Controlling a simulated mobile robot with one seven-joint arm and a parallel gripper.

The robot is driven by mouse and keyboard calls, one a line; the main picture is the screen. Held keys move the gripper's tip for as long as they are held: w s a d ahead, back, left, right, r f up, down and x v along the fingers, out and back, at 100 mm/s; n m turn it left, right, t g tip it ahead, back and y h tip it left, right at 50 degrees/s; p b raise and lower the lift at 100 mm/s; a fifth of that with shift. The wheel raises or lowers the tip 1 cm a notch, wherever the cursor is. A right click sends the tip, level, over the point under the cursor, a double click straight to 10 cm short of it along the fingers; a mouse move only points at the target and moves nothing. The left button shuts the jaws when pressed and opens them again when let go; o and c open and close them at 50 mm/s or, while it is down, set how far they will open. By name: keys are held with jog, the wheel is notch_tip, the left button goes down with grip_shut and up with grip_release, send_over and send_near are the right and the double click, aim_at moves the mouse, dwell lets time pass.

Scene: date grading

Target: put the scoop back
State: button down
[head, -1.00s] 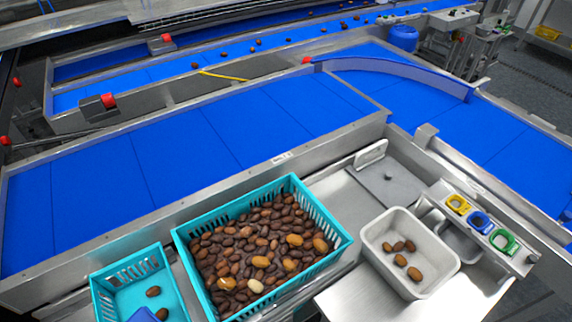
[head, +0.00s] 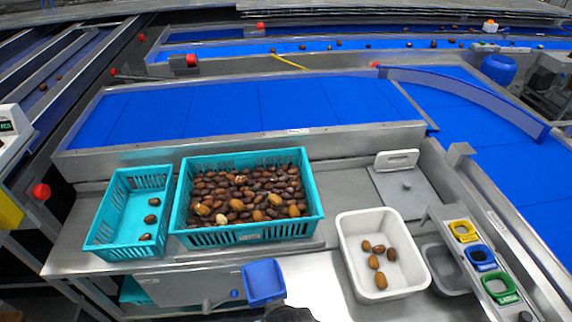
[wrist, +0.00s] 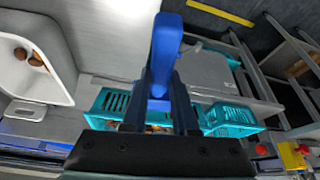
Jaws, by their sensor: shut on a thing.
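The blue scoop (head: 264,281) shows in the head view in front of the steel bench, below the large crate; it looks empty. In the wrist view its blue handle (wrist: 165,52) stands between the fingers of my gripper (wrist: 160,108), which is shut on it. In the head view only a dark piece at the bottom edge, probably my gripper, shows below the scoop. Whether the scoop touches the bench cannot be told.
A large teal crate (head: 247,233) full of dates and a small teal crate (head: 100,243) with a few dates stand on the bench. A white tub (head: 420,284) holds several dates. Yellow, blue and green rings (head: 480,256) sit at right. A small blue spot (head: 235,293) shows on the bench front.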

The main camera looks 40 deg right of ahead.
jog(key=s+d+f, duration=0.1)
jog(key=d+f, duration=0.1)
jog(key=s+d+f+m+b, duration=0.1)
jog(key=d+f, duration=0.1)
jog(key=f, duration=0.1)
jog(key=s+d+f+m+b, duration=0.1)
jog(key=d+f, duration=0.1)
jog(key=f, duration=0.1)
jog(key=shift+s+f+h, duration=0.15)
jog(key=shift+f+h, duration=0.05)
jog(key=shift+h, duration=0.1)
jog(key=shift+f+b, duration=0.35)
jog(key=shift+f, duration=1.8)
jog(key=shift+f, duration=0.2)
jog(key=c, duration=0.7)
grip_release()
jog(key=shift+a, duration=0.1)
jog(key=shift+r, duration=0.15)
jog(key=p+v, duration=0.1)
jog(key=v, duration=1.1)
jog(key=shift+r, duration=0.15)
